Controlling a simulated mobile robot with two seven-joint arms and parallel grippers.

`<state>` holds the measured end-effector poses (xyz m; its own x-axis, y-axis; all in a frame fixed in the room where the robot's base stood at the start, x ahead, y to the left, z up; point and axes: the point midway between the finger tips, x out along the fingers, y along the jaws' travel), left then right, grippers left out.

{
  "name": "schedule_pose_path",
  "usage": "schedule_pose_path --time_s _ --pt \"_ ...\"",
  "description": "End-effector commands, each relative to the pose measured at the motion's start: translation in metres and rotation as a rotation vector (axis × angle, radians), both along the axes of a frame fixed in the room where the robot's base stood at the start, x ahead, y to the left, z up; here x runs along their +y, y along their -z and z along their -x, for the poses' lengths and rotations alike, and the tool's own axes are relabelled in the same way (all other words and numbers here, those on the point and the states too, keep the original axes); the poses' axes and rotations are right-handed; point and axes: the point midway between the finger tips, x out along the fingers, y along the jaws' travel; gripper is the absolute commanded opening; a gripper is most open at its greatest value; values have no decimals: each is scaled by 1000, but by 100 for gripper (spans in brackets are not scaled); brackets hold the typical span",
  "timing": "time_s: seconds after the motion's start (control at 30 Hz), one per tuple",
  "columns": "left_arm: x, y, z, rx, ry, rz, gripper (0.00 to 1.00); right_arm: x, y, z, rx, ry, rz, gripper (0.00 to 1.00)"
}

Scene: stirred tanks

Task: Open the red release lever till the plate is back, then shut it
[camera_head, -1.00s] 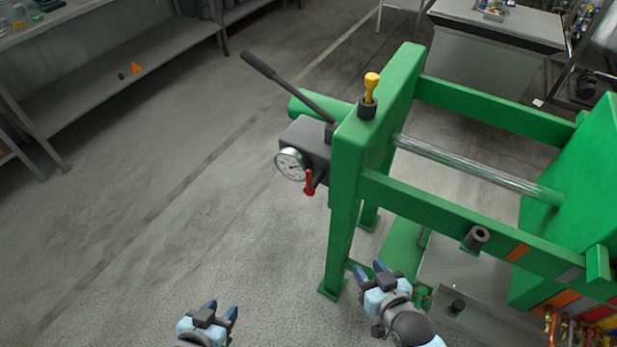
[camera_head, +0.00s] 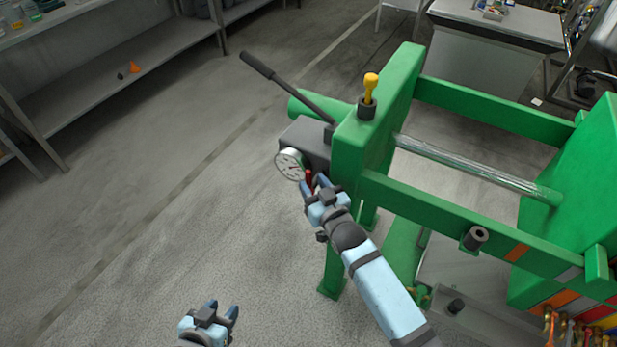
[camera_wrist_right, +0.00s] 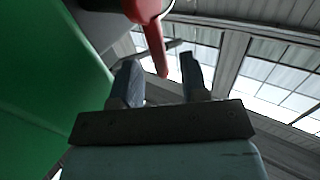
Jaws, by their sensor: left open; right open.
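The red release lever (camera_head: 309,178) hangs below the dark pump block, beside the round gauge (camera_head: 290,164). My right gripper (camera_head: 314,184) is open with its fingers at the lever, hiding its lower part in the head view. In the right wrist view, the lever (camera_wrist_right: 152,35) points toward me and its tip lies between the two spread fingers, not clamped. A bare rod (camera_head: 470,165) runs from the green frame to a green plate (camera_head: 568,190) at the right. My left gripper (camera_head: 222,309) is open and empty, low over the floor.
A black pump handle (camera_head: 285,85) slants up left from the dark block (camera_head: 305,142). The green frame (camera_head: 345,190) stands close to my right arm. A yellow-topped knob (camera_head: 370,88) sits on it. The floor left of the frame is clear.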

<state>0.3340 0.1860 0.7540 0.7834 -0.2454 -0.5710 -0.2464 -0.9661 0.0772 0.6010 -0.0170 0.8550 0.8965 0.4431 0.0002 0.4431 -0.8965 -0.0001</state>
Motion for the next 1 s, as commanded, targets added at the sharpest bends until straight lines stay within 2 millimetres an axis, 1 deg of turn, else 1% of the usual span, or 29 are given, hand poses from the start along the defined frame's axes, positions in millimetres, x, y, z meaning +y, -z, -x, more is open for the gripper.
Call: schedule_pose_path --time_s 0.03,0.1,0.2,0.33,0.57,0.67,0.7,0.73,0.77,1.0 --pt "0 1 0 1 0 0 43 4 0 -8 -1 0 0 41" --pt "0 1 0 1 0 0 43 7 0 -16 -1 0 0 41" --pt "1 1 0 2 2 -1 43 11 0 -23 -1 0 0 41" --pt "2 1 0 1 5 -6 43 13 0 -27 0 0 0 41" --pt "4 2 1 1 9 -11 43 13 0 -27 0 0 0 41" --pt "4 1 1 1 9 -11 43 13 0 -27 0 0 0 20" --pt "4 1 1 0 8 -10 43 13 0 -27 0 0 0 11" --pt "3 1 1 0 8 -10 43 13 0 -27 0 0 0 4" --pt "3 1 1 0 7 -9 43 13 0 -27 0 0 0 0" --pt "1 1 0 -1 3 -2 43 12 1 -27 -1 0 -2 0"
